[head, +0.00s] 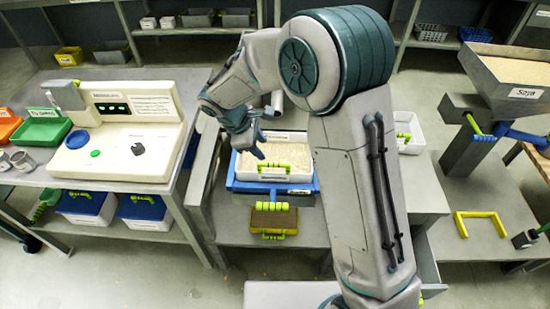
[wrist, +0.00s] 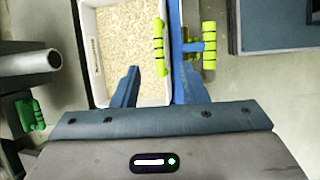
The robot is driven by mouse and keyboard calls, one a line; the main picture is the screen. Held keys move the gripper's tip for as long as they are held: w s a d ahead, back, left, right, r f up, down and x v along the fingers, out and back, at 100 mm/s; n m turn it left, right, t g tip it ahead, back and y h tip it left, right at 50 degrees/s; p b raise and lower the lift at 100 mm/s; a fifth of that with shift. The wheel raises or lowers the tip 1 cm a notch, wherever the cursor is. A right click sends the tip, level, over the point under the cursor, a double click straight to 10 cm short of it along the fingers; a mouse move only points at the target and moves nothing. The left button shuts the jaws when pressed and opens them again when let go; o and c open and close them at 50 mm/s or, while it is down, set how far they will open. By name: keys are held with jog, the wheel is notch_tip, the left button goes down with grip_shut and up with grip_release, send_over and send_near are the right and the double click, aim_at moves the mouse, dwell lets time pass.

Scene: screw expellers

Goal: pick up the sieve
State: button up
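A white tray (head: 300,158) of pale grains sits in a blue frame (head: 240,186), with a green grip (head: 270,166) on its near side. The tray (wrist: 90,60) and its grip (wrist: 158,47) also show in the wrist view. A flat brown piece (head: 264,221) with a green handle lies just in front of the frame. I cannot tell which of these is the sieve. My gripper (head: 250,142) hangs over the tray. In the wrist view its fingers (wrist: 158,85) are apart, with nothing visible between them; the green grip shows just ahead of the gap.
A white control console (head: 125,130) stands on the left bench, with green and orange bins beside it. A second white tray (head: 408,140) stands right of my arm. A hopper labelled Soya (head: 515,85) and a yellow bracket (head: 480,215) are at right. The floor in front is clear.

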aim_at(278, 164)
jog(key=x, duration=0.8)
jog(key=shift+d, duration=0.1)
jog(key=shift+p+x, duration=0.75)
jog(key=shift+x, duration=1.85)
jog(key=shift+w+d+r, duration=0.1)
jog(key=shift+d, duration=0.05)
grip_shut()
